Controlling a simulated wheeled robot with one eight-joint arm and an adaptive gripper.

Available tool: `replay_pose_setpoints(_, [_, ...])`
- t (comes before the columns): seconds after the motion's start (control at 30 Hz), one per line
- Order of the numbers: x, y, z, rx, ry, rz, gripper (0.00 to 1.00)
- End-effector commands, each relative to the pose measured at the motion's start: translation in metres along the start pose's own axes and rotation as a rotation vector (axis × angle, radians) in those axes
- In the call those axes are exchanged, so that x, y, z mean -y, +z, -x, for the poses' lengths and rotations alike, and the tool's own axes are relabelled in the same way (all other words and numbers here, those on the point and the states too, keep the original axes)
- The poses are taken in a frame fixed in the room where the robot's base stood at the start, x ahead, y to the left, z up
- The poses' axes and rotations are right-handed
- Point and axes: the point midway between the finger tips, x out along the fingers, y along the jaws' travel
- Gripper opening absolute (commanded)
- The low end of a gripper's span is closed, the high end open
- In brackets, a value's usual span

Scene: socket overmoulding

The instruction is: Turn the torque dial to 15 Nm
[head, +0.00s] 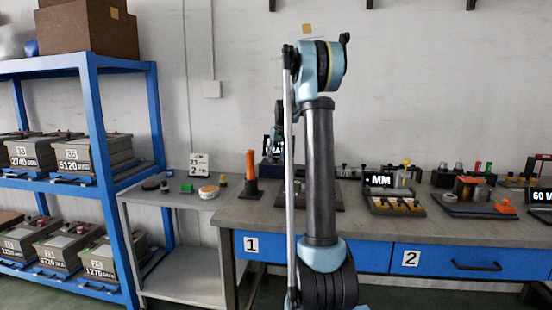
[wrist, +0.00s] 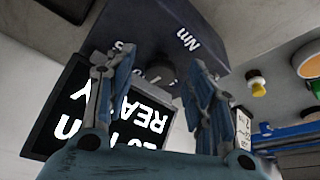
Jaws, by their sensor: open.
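The torque dial (wrist: 160,70) is a dark round knob on a dark blue panel (wrist: 205,45) marked "Nm" in the wrist view. My gripper (wrist: 159,62) is open, with one finger to each side of the dial; contact is not clear. A black display (wrist: 65,120) beside it shows upside-down white text with "READY" and a partly hidden reading that looks like 20 Nm. The dial's pointer setting cannot be read. In the head view the torque unit (head: 269,170) stands at the back of the bench, partly hidden by my arm, and the dial does not show.
The grey bench (head: 240,212) holds an orange post (head: 250,165) left of my arm, and a unit with an "MM" display (head: 381,181) and other fixtures to the right. A blue shelf (head: 95,120) with battery-like boxes stands at left.

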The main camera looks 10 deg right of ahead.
Motion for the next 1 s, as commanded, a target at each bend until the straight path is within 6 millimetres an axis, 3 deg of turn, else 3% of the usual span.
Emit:
replay_pose_setpoints(0.1, [0.0002,0.0000,0.0002,0.000,0.000,0.000,0.47])
replay_pose_setpoints(0.3, [0.0003,-0.0001,0.0004,0.000,0.000,0.000,0.05])
replay_pose_setpoints(0.67, [0.0008,-0.0002,0.0005,0.000,0.013,-0.028,0.05])
replay_pose_setpoints(1.0, [0.0053,-0.0012,0.0003,-0.001,0.092,-0.220,0.05])
